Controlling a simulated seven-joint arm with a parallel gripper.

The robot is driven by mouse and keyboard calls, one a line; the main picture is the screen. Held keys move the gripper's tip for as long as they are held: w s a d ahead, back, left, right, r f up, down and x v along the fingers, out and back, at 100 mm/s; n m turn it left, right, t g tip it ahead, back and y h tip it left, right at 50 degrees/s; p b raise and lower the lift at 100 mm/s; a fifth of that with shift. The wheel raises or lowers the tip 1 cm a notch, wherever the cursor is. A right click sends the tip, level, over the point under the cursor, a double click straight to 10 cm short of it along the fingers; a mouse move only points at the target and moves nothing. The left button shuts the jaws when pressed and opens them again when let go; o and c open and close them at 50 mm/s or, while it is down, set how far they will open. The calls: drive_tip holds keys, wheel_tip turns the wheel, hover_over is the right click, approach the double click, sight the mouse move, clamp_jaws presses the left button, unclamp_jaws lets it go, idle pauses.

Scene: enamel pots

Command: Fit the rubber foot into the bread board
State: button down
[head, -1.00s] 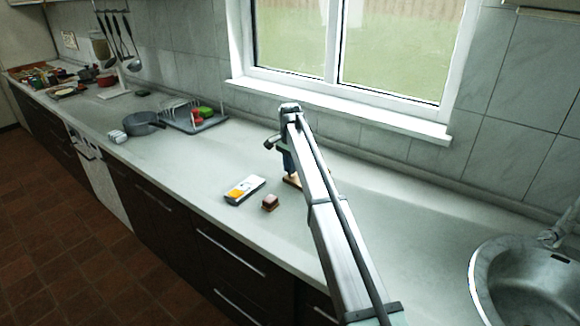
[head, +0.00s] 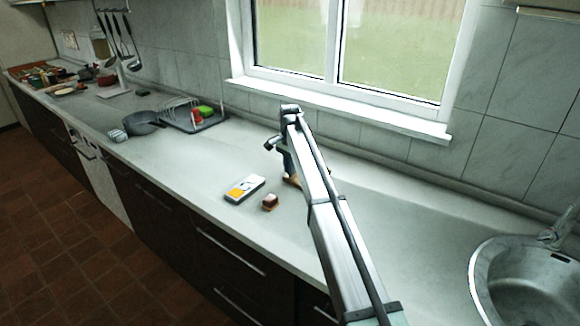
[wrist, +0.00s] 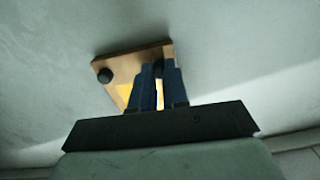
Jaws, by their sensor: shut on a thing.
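The bread board (wrist: 135,65) is a small brown wooden piece in the wrist view, with a dark round foot (wrist: 103,76) at its left corner. My gripper (wrist: 159,80), with blue fingers, is shut on the dark rubber foot (wrist: 159,68), which shows between the fingertips over the board's right part. I cannot tell whether this foot is seated or just above the board. The fingers hide part of the board. In the head view, my arm mostly covers the board (head: 293,182), and a blue finger shows just above it.
A white and yellow box (head: 244,189) and a small reddish-brown block (head: 270,202) lie left of the board. A dish rack (head: 195,120) and a grey pan (head: 143,123) stand further left. A sink (head: 530,275) is at the right.

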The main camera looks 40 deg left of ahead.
drive_tip(key=shift+f, duration=0.6)
drive_tip(key=c, duration=1.1)
unclamp_jaws()
drive_tip(key=shift+o, duration=0.2)
wheel_tip(320, 180, up, 14)
